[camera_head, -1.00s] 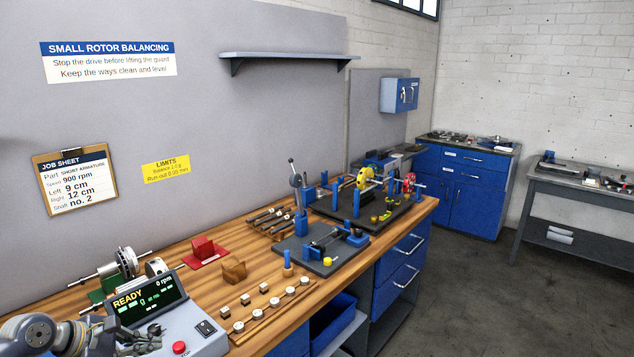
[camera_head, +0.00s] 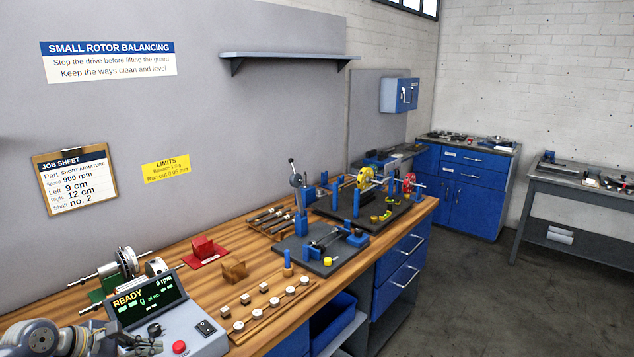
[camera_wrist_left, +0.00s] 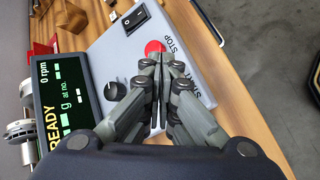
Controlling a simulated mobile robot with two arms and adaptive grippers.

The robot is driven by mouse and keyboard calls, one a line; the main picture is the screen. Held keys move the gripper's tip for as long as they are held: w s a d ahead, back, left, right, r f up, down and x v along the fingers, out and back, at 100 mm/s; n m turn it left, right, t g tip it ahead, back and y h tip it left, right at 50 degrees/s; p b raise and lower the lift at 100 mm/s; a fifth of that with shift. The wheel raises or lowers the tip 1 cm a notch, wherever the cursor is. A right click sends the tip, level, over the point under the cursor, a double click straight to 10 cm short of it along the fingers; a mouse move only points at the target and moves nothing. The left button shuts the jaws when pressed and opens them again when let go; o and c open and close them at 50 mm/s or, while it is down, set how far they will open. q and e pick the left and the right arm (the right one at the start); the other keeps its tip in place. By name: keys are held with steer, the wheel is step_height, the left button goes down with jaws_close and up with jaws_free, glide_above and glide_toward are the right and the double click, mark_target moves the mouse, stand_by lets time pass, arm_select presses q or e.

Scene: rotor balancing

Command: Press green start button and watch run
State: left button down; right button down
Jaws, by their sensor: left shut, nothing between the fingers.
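The grey control box (camera_head: 205,342) stands at the bench's near left end, with a sloped display (camera_head: 150,300) reading READY and 0 rpm. My left gripper (camera_head: 150,349) is shut and empty, low over the box front. In the left wrist view its fingertips (camera_wrist_left: 158,62) are together over the panel, between a black knob (camera_wrist_left: 115,90) and the START lettering (camera_wrist_left: 181,72). The green start button is not visible; the fingers cover that area. The red stop button (camera_wrist_left: 155,48) shows just beyond the fingertips. Contact with the panel cannot be told. My right gripper is out of view.
A rocker switch (camera_head: 206,327) sits on the box's right side. A rotor (camera_head: 126,262) lies on a stand behind the display. Several small weights (camera_head: 264,288) and a wooden strip (camera_head: 275,313) lie to the right. Fixtures (camera_head: 310,250) fill the bench's far part.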

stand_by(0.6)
arm_select(q)
steer(key=shift+f+p, duration=0.3)
steer(key=shift+p, duration=0.1)
steer(key=shift+f, duration=0.15)
